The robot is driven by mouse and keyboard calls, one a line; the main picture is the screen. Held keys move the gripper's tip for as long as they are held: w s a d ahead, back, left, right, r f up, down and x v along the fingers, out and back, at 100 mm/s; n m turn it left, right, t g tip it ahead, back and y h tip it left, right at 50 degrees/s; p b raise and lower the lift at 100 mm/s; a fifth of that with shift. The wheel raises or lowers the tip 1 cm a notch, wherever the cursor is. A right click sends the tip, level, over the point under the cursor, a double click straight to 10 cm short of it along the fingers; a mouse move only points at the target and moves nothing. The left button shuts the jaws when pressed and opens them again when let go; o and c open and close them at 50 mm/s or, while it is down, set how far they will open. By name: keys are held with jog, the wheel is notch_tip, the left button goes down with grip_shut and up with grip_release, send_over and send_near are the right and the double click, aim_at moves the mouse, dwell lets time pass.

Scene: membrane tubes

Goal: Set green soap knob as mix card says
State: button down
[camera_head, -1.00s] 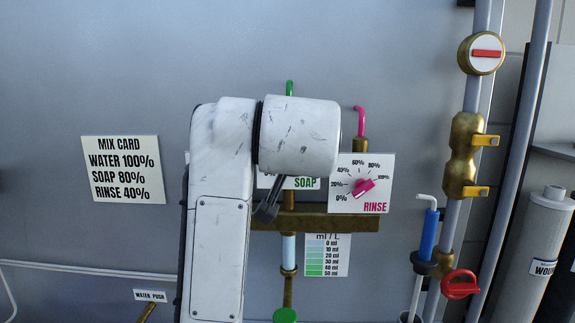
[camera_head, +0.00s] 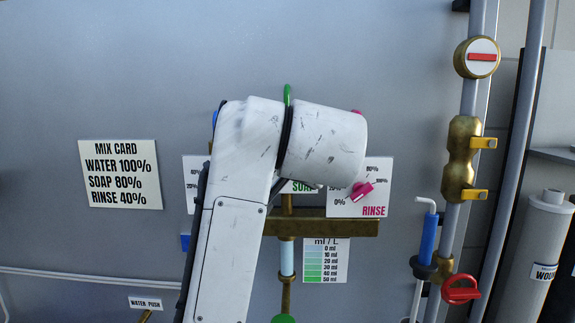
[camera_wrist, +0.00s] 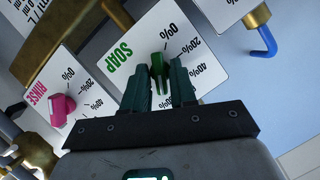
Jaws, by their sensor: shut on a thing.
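The mix card (camera_head: 118,174) on the wall at left in the head view reads water 100%, soap 80%, rinse 40%. The green soap knob (camera_wrist: 159,68) sits on the white SOAP plate (camera_wrist: 124,52) in the wrist view. My gripper (camera_wrist: 161,74) has its two dark green fingers on either side of the knob and is shut on it. The 0%, 20% and 40% marks show beside the fingers; the higher marks are hidden, and I cannot read the knob's exact setting. In the head view my arm hides the knob and gripper.
The pink rinse knob (camera_head: 361,190) on its plate is close to the right of my arm; it also shows in the wrist view (camera_wrist: 62,107). A brass bar (camera_head: 335,227) and the ml/L colour chart (camera_head: 324,262) are below. A red-handled valve (camera_head: 461,289) is lower right.

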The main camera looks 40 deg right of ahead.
jog(key=c, duration=1.2)
grip_release()
jog(key=shift+f, duration=0.1)
jog(key=shift+o, duration=0.2)
jog(key=b+v, duration=0.1)
jog(key=v, duration=0.9)
jog(key=shift+s+a+r, duration=0.2)
jog(key=shift+a, duration=0.05)
